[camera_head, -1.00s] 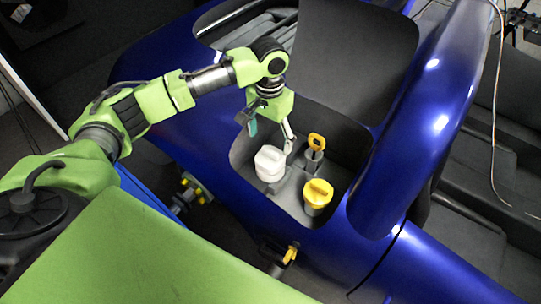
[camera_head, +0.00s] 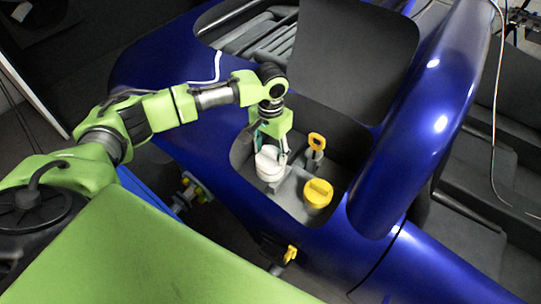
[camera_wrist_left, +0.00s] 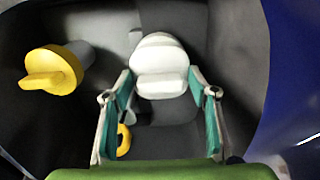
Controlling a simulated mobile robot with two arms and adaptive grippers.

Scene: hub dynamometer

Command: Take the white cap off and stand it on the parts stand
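The white cap (camera_head: 270,167) sits upright in the recess of the blue bodywork, left of the yellow cap. In the wrist view the white cap (camera_wrist_left: 160,66) lies ahead, at the level of the fingertips. My left gripper (camera_head: 270,150) is at the white cap from above and behind. In the wrist view the two teal-padded fingers of my left gripper (camera_wrist_left: 160,78) are spread, one on each side of the cap, with small gaps. My right gripper is out of view. I cannot make out the parts stand for certain.
A yellow cap (camera_head: 317,193) stands to the right of the white one, and a yellow ring-handled dipstick (camera_head: 316,143) stands behind. The recess walls and the raised dark lid (camera_head: 352,55) enclose the spot. A yellow-handled fitting (camera_head: 291,254) is on the blue side below.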

